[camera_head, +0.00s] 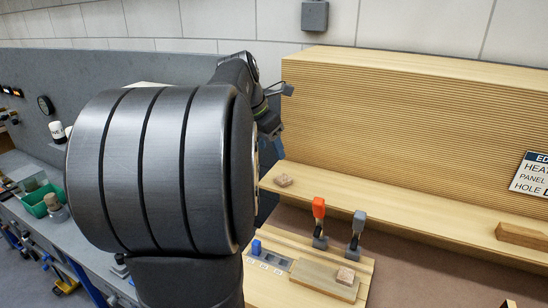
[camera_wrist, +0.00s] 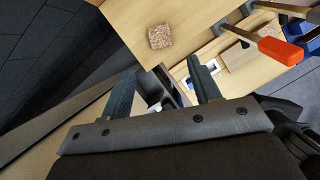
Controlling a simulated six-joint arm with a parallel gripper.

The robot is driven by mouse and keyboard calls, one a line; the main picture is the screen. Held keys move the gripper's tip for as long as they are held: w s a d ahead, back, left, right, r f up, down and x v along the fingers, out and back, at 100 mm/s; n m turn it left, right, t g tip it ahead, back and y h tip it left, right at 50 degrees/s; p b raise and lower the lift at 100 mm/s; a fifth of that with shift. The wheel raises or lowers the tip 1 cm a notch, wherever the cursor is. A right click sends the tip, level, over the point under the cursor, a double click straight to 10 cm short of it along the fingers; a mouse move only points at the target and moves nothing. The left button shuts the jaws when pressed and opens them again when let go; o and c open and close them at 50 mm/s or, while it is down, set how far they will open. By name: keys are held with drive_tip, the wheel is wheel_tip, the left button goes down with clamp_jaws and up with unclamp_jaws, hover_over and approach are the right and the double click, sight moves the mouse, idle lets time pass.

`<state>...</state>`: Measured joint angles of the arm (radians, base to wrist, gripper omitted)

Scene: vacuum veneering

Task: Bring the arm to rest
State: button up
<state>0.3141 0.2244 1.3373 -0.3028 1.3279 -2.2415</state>
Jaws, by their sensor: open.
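My gripper (camera_wrist: 160,68) shows in the wrist view with its two dark fingers apart and nothing between them. In the head view my large dark arm link fills the left middle. Only part of my wrist shows behind it, beside the wooden shelf, and the fingers are hard to make out there. A small cork-like block (camera_wrist: 160,37) lies on pale wood beyond the fingers in the wrist view, apart from them.
A ribbed wooden panel (camera_head: 400,130) rises behind. A green bin (camera_head: 40,200) stands on the left bench.

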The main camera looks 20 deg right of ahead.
sight(283, 178)
drive_tip(key=shift+a+r, duration=0.2)
drive_tip(key=shift+r, duration=0.2)
drive_tip(key=shift+f, duration=0.1)
drive_tip(key=x, duration=1.1)
drive_tip(key=shift+s+d+f, duration=0.1)
drive_tip(key=shift+d+f, duration=0.05)
drive_tip(key=shift+d, duration=0.2)
drive_tip(key=shift+r, duration=1.7)
